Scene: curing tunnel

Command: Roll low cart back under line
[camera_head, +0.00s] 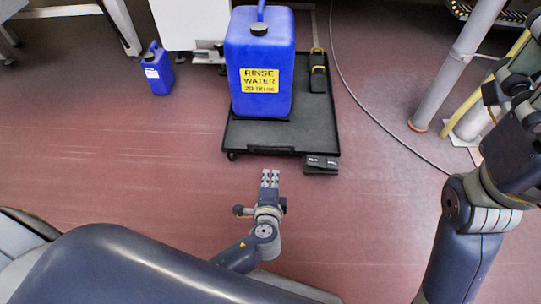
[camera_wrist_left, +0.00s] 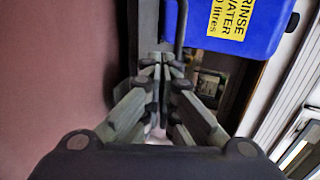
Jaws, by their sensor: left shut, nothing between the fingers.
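The low cart (camera_head: 258,137) is a flat black platform on small wheels, standing on the floor at upper centre in the head view. A large blue rinse water container (camera_head: 259,50) stands upright on it, and its label side also shows in the left wrist view (camera_wrist_left: 270,30). A black pedal-like block (camera_head: 321,164) sits at the cart's near right corner. My left gripper (camera_head: 270,176) is shut and empty, a little in front of the cart's near edge and apart from it in the head view. My right arm shows at the right, but its gripper cannot be made out.
A small blue jug (camera_head: 158,70) stands on the floor left of the cart. A white cabinet (camera_head: 187,22) is behind it. A dark cable (camera_head: 365,115) curves over the floor at right, near a grey post (camera_head: 452,75). The red floor in front of the cart is clear.

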